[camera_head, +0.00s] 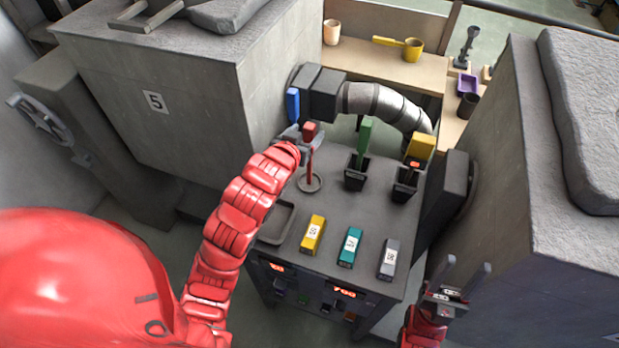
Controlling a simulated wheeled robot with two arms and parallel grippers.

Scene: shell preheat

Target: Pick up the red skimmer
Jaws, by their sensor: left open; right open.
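The red skimmer (310,166) stands upright on the grey console top, its thin red shaft rising from a dark round base to a red block-shaped top. My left gripper (303,134) is open at the upper part of the skimmer, with its grey fingers close beside the red top. I cannot tell whether the fingers touch it, as the gripper partly hides this area. My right gripper (461,275) is open and empty, low at the right of the console.
A green-handled tool (365,137) and a yellow-topped tool (421,147) stand in black holders to the right. Yellow, teal and grey blocks (312,235) lie on the console (375,215) beside a shallow tray (278,222). Large grey blocks flank both sides; a duct (385,103) curves behind.

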